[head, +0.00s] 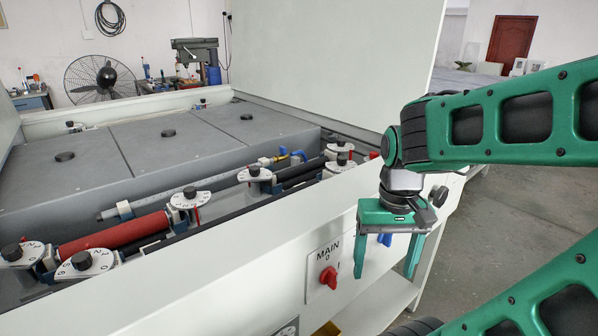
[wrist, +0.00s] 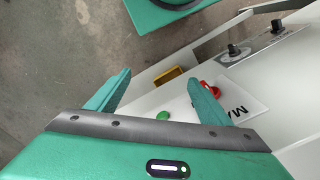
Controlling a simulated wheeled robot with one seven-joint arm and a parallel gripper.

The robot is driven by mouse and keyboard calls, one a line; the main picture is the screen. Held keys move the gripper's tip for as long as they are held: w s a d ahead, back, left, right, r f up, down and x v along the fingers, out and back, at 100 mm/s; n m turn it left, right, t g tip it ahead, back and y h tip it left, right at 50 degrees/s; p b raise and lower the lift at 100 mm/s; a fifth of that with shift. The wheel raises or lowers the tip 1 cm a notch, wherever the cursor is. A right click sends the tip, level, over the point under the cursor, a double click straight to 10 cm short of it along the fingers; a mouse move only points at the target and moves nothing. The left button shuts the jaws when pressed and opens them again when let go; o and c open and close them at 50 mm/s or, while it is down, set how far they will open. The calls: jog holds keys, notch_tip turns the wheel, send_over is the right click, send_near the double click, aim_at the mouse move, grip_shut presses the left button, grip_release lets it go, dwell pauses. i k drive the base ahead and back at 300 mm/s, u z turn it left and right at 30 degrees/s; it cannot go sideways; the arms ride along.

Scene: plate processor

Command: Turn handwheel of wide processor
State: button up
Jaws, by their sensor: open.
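The wide processor is a long white machine (head: 240,262) with grey lids and a row of dials with black knobs. My gripper (head: 386,276) hangs fingers-down beside its front panel, near the right end. A blue part (head: 385,239) on the panel is partly hidden behind my gripper.
A red MAIN switch (head: 328,277) stands on the front panel, left of my gripper; it also shows in the wrist view (wrist: 209,88), near a green button (wrist: 163,116) and black knobs (wrist: 234,51). A white lower shelf (head: 375,305) lies below. Floor (head: 520,220) at right is clear.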

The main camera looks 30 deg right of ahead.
aim_at(440, 196)
jog(key=z, duration=0.85)
jog(key=k, duration=0.45)
jog(key=z, duration=0.2)
jog(key=i, duration=0.4)
jog(key=u, duration=0.05)
